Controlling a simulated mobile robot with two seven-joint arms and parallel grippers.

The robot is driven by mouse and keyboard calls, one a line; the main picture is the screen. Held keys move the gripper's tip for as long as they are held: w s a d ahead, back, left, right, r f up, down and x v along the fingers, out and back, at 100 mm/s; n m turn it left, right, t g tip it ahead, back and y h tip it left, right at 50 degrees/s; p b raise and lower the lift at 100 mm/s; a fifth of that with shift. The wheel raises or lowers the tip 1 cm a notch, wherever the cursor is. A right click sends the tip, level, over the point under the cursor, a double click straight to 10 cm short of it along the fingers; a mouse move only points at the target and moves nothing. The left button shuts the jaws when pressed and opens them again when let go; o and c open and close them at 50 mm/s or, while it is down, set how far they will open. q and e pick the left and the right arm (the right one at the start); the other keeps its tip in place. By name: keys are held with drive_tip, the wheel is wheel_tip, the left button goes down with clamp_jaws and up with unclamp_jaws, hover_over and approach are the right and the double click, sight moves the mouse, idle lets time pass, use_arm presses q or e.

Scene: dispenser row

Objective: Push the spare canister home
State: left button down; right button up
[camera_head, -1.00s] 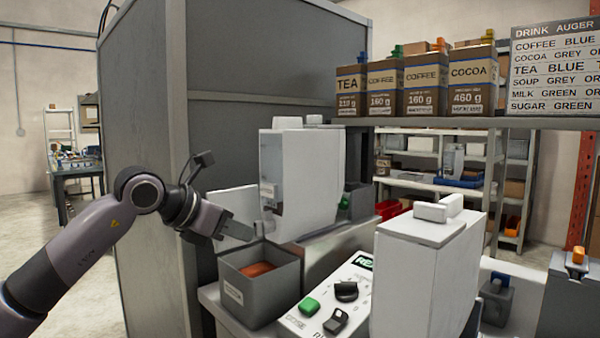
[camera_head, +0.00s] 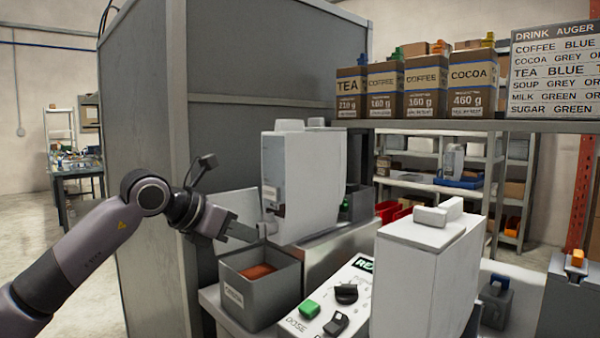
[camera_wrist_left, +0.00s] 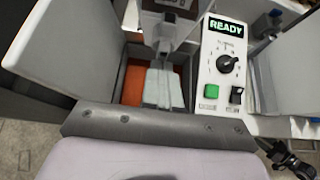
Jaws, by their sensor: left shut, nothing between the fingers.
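A tall white canister (camera_head: 305,190) with a grey front strip and a small spout stands on the dispenser row; its lower front shows at the top of the left wrist view (camera_wrist_left: 170,18). A second white canister (camera_head: 425,270) stands nearer, to the right. I cannot tell from a label which is the spare. My left gripper (camera_head: 250,232) is shut and empty, its tips at the spout end of the first canister; touching or just apart is unclear. In the left wrist view the closed fingers (camera_wrist_left: 163,88) point toward that canister, above the bin.
A grey bin (camera_head: 262,310) with reddish-brown powder sits below my left gripper. A control panel (camera_head: 335,300) reads READY, with a green button and dark knobs. A pale panel (camera_head: 235,205) stands behind the gripper. A tall grey cabinet (camera_head: 150,150) is close at left.

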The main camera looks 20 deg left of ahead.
use_arm(q)
drive_tip(key=shift+w+d+p, duration=0.25)
drive_tip(key=shift+w+p, duration=0.15)
drive_tip(key=shift+w, duration=0.1)
drive_tip(key=shift+w+d+p, duration=0.2)
drive_tip(key=shift+w+p, duration=0.15)
drive_tip(key=shift+w, duration=0.15)
drive_tip(key=shift+f, duration=0.1)
drive_tip(key=s+a+b, duration=0.3)
drive_tip(key=s+b, duration=0.1)
drive_tip(key=s, duration=0.3)
drive_tip(key=shift+s+b, duration=0.15)
drive_tip(key=shift+b, duration=0.2)
